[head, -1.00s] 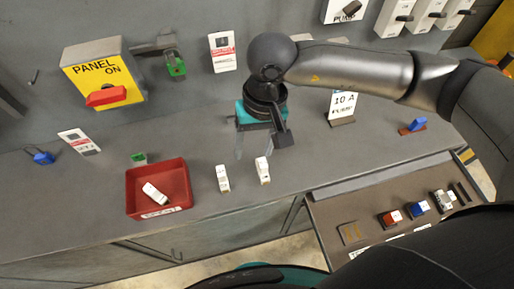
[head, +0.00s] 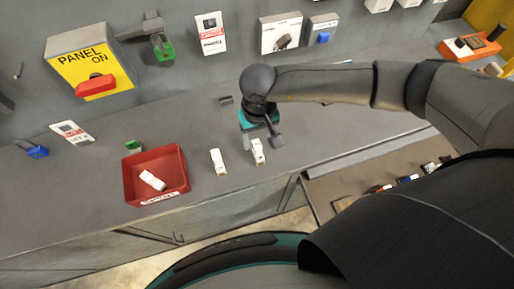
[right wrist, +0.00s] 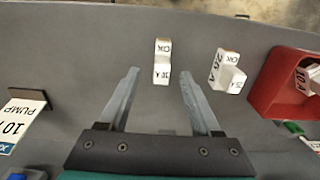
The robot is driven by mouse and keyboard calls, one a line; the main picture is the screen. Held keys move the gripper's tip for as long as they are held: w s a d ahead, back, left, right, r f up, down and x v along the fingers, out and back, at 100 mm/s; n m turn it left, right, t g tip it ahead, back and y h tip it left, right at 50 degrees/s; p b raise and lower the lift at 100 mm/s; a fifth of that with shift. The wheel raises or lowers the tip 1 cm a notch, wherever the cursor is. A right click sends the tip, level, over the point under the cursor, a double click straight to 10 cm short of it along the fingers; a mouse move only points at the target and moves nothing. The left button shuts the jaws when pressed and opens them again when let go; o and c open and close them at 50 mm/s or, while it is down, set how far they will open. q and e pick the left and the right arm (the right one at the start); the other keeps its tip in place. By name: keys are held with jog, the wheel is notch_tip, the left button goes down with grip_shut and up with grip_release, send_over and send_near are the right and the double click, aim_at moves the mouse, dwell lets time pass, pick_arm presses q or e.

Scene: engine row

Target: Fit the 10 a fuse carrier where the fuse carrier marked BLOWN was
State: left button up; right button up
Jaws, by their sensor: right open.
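A white fuse carrier (head: 257,151) stands on the bench; its label in the right wrist view (right wrist: 162,60) reads OK and appears to read 10 A. A second white carrier (head: 217,162) stands beside it; in the right wrist view (right wrist: 228,70) it reads OK and seems to read 25 A. A third white carrier (head: 152,181) lies in the red tray (head: 129,184); no BLOWN mark is legible. My right gripper (right wrist: 160,76) is open, its fingertips either side of the first carrier's near end in the picture, apparently not touching. My left gripper is not visible.
A yellow panel box with a red handle (head: 95,86) and a box with a dark lever (head: 282,36) are on the wall. A card reading 10 A and PUMP (right wrist: 20,118) is in the right wrist view. My right arm hides part of the bench.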

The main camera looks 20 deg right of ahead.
aim_at(257, 144)
jog(key=shift+w+a+f, duration=0.15)
jog(key=shift+f, duration=2)
grip_shut()
